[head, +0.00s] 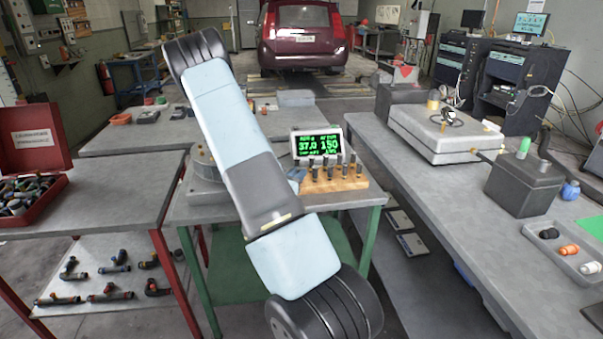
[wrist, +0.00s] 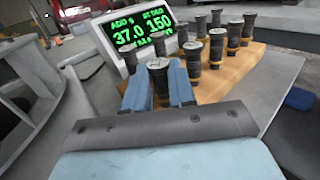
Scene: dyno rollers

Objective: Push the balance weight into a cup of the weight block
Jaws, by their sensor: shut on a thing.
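The weight block is a wooden block (head: 350,184) on the middle table, with several dark, metal-topped weights standing in it. In the wrist view the block (wrist: 272,62) fills the upper right. My gripper (wrist: 160,88) has blue fingers shut on one dark balance weight (wrist: 158,66) with a pale round top. The held weight looks upright, at the near left side of the block. Its lower end is hidden by my fingers, so I cannot tell whether it is in a cup. In the head view my arm hides most of the gripper.
A display (head: 317,144) reading 37.0 and 150 stands behind the block; it also shows in the wrist view (wrist: 142,28). A round grey metal machine part (head: 203,165) is left of my arm. A side bench (head: 440,205) runs along the right.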

